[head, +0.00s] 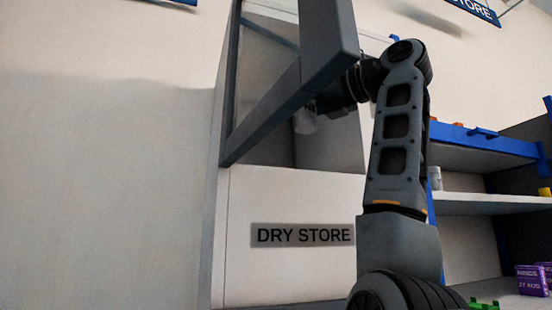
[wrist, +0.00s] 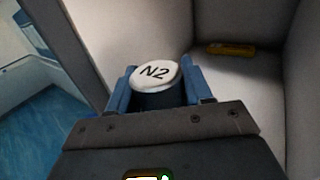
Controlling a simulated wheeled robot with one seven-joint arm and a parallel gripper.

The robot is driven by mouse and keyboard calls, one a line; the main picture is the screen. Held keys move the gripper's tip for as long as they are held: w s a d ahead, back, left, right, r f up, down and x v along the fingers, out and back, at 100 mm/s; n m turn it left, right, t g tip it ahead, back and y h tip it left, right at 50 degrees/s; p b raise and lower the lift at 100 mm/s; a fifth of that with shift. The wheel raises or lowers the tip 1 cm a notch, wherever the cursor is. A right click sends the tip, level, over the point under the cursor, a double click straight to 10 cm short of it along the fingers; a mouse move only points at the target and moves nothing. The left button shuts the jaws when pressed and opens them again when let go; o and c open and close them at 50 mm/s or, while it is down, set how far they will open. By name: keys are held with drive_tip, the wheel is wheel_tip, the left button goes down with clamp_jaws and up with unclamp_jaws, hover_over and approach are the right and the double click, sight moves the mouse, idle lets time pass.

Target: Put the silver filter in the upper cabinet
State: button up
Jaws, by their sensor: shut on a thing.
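The silver filter (wrist: 157,74) is a round piece with a pale silver top marked "N2" and a darker side, in the middle of the wrist view. My gripper (wrist: 155,90) is shut on it, with a blue finger on each side. In the head view the filter (head: 305,122) is a small pale shape at the end of my gripper (head: 316,108), inside the open front of the upper cabinet (head: 292,190). The cabinet's framed door (head: 292,85) stands open and partly covers the opening. The filter's underside is hidden, so I cannot tell whether it touches the cabinet floor.
A yellow object (wrist: 230,49) lies inside the cabinet near its back corner. A "DRY STORE" label (head: 303,235) is on the panel below the opening. To the right, shelves (head: 480,203) hold a small can (head: 435,178) and a purple box (head: 532,281).

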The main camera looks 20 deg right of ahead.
drive_tip(key=w+p, duration=0.4)
drive_tip(key=w, duration=0.9)
drive_tip(key=shift+f+p, duration=0.65)
drive_tip(key=shift+f, duration=2.55)
drive_tip(key=shift+w+f, duration=0.1)
drive_tip(key=shift+f, duration=0.2)
drive_tip(key=shift+f, duration=0.15)
drive_tip(key=o, duration=1.2)
drive_tip(key=shift+c, duration=0.2)
